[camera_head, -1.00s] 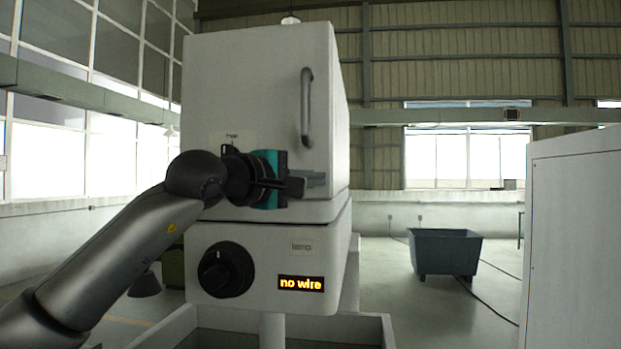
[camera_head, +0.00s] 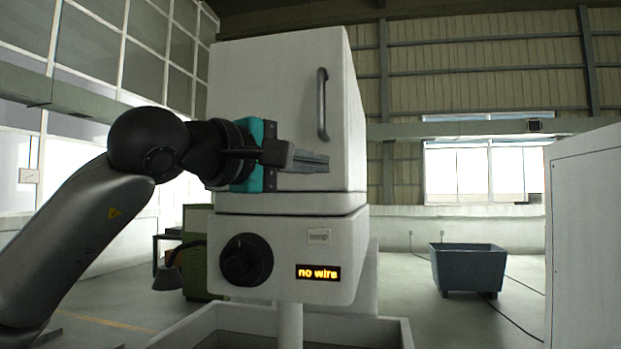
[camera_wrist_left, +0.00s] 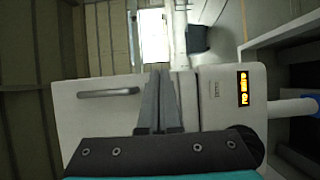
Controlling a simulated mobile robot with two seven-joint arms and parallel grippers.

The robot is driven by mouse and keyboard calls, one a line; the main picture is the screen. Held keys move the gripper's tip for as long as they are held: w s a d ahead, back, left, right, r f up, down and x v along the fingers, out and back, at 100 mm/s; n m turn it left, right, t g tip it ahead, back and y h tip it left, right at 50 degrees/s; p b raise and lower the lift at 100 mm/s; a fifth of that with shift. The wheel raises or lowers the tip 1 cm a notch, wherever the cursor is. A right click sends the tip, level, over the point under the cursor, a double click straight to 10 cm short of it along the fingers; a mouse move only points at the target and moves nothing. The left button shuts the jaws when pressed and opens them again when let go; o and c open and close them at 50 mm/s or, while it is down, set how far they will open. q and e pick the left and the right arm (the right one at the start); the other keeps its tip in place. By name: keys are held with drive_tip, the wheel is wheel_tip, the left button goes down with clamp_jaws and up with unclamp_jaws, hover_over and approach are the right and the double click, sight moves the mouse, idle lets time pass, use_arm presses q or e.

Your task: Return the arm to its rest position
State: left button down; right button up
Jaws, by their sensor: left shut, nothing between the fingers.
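My left gripper (camera_head: 310,161) is in front of the white machine's upper housing (camera_head: 285,85), left of and below its dark vertical handle (camera_head: 322,104). Its fingers are together, pointing right, and hold nothing. In the left wrist view the shut fingers (camera_wrist_left: 158,78) reach across the machine front, with the handle (camera_wrist_left: 108,92) to their left. Whether the fingers touch the housing I cannot tell. My left arm comes in from the left edge, bent at a dark joint. My right gripper is not in view.
Below the gripper are a black knob (camera_head: 246,260) and a display (camera_head: 318,272) reading "no wire". A basin (camera_head: 230,318) lies under the machine. A white cabinet (camera_head: 590,235) stands at right, a dark bin (camera_head: 468,268) behind on open floor. A green unit (camera_head: 198,240) stands behind left.

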use_arm(q)
drive_tip(key=shift+s+a, duration=0.1)
drive_tip(key=shift+s, duration=0.7)
